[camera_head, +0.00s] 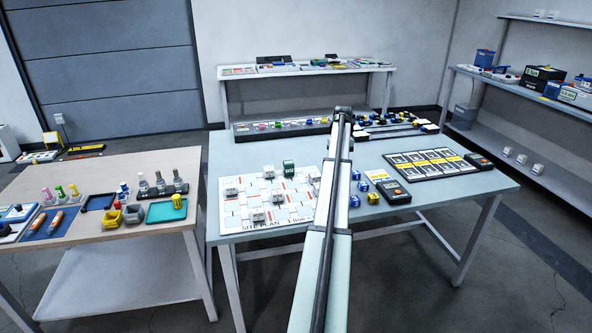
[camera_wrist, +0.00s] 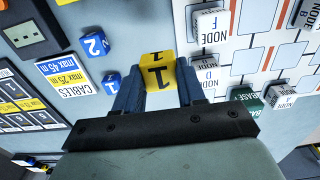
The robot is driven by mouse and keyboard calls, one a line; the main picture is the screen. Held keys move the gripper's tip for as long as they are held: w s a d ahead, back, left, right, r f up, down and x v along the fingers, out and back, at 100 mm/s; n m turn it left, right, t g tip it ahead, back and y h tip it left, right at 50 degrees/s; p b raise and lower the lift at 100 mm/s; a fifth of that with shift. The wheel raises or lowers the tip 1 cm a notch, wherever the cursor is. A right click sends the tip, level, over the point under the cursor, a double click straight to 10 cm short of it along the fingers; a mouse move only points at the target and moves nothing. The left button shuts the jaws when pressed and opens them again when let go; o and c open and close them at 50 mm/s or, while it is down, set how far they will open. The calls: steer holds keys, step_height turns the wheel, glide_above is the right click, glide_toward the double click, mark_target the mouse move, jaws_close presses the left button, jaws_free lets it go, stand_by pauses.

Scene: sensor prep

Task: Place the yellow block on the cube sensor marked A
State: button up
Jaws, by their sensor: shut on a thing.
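My gripper (camera_wrist: 158,84) is shut on the yellow block (camera_wrist: 157,68) in the wrist view. The block bears a black "1" and sits between the two blue fingers. The cube sensor marked A (camera_wrist: 279,95) is a small white cube to the right of the gripper, beside a green BASE block (camera_wrist: 253,101). In the head view a white cube (camera_head: 268,172) stands left of the green block (camera_head: 288,169); its letter is too small to read. My arm hides the gripper and the yellow block in the head view.
White NODE cubes, including F (camera_wrist: 208,24), stand on the site plan board (camera_head: 236,212). Blue numbered cubes (camera_wrist: 95,44), a cables card (camera_wrist: 62,75) and a dark device (camera_head: 393,192) lie on the other side of the gripper. A long rack (camera_head: 280,131) stands behind.

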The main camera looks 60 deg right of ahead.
steer(key=w+a+r+n, duration=0.2)
steer(key=w+a, duration=0.2)
steer(key=w, duration=0.9)
steer(key=w+a+r+n, duration=0.15)
steer(key=w+a, duration=0.25)
steer(key=w, duration=0.9)
steer(key=r+m, duration=0.1)
steer(key=r, duration=0.1)
glide_above(269, 168)
steer(key=shift+w+f+m, duration=0.1)
steer(key=shift+f+m, duration=0.55)
steer(key=shift+f, duration=1.9)
steer(key=shift+f+m, duration=0.6)
steer(key=shift+f, duration=1.9)
steer(key=shift+f, duration=0.15)
steer(key=o, duration=1)
steer(key=shift+o, duration=0.2)
step_height(269, 168, up, 12)
